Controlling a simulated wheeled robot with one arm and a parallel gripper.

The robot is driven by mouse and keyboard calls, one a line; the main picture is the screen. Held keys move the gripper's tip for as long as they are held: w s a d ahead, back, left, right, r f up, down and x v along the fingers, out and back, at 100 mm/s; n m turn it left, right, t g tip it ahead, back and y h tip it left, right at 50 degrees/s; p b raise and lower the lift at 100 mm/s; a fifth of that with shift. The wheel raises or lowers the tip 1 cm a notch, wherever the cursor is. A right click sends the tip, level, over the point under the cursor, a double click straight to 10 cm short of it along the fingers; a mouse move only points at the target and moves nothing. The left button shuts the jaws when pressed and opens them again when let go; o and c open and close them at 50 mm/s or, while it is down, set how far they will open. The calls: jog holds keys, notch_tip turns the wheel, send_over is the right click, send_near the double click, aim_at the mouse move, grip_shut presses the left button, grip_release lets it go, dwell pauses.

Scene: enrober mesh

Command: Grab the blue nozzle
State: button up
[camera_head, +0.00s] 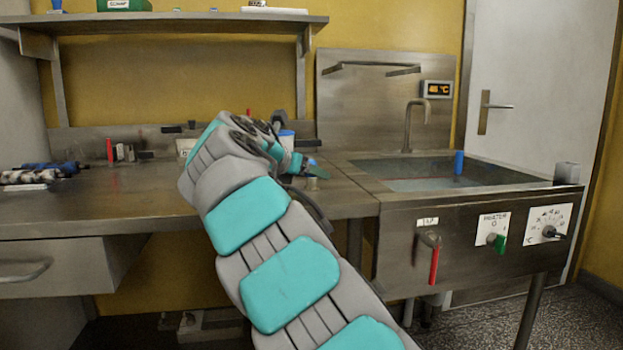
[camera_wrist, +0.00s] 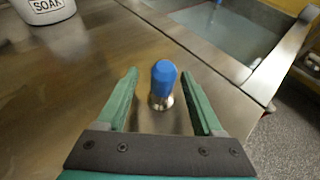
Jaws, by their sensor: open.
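The blue nozzle (camera_wrist: 163,78) stands upright on the steel worktop in the wrist view, with a blue rounded top and a metal base. My gripper (camera_wrist: 160,74) is open, with one green finger on each side of the nozzle. A gap shows on both sides, wider on the left, and neither finger visibly touches it. In the head view my gripper (camera_head: 300,168) is low over the worktop's right part, close to the sink. The nozzle is partly covered there by a finger; its metal base (camera_head: 313,184) shows.
A white container marked SOAK (camera_wrist: 45,8) stands to the left ahead. The sink basin (camera_head: 430,184) holds water and an upright blue cylinder (camera_head: 459,163). Dark and blue tools (camera_head: 40,174) lie at the worktop's far left. The worktop (camera_head: 130,205) between is mostly clear.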

aim_at(318, 186)
jog(key=x, duration=0.3)
jog(key=shift+w+d+f, duration=0.15)
jog(key=shift+d+f, duration=0.1)
jog(key=shift+f, duration=0.1)
jog(key=shift+c, duration=0.2)
jog(key=shift+r, duration=0.1)
grip_shut()
